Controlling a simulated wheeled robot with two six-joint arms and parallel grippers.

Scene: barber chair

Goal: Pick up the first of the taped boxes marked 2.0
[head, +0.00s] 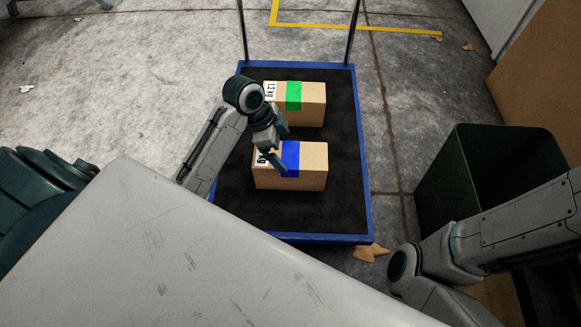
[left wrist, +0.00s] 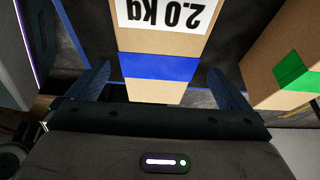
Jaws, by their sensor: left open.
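A cardboard box with blue tape (head: 311,165) lies on the near part of a blue-edged cart (head: 363,190). In the left wrist view this blue-taped box (left wrist: 160,45) carries a white label reading 2.0 kg, seen upside down. A second box with green tape (head: 313,104) lies farther back on the cart; its label reads 12 kg or similar. My left gripper (head: 277,160) is over the left part of the blue-taped box. In the left wrist view its open fingers (left wrist: 155,85) stand on either side of that box, with nothing gripped. My right gripper is out of view.
A dark green bin (head: 440,185) stands right of the cart. A pale scratched surface (head: 190,250) fills the near left. Metal handle posts (head: 352,30) rise at the cart's far end. Dry leaves (head: 370,252) lie on the concrete floor.

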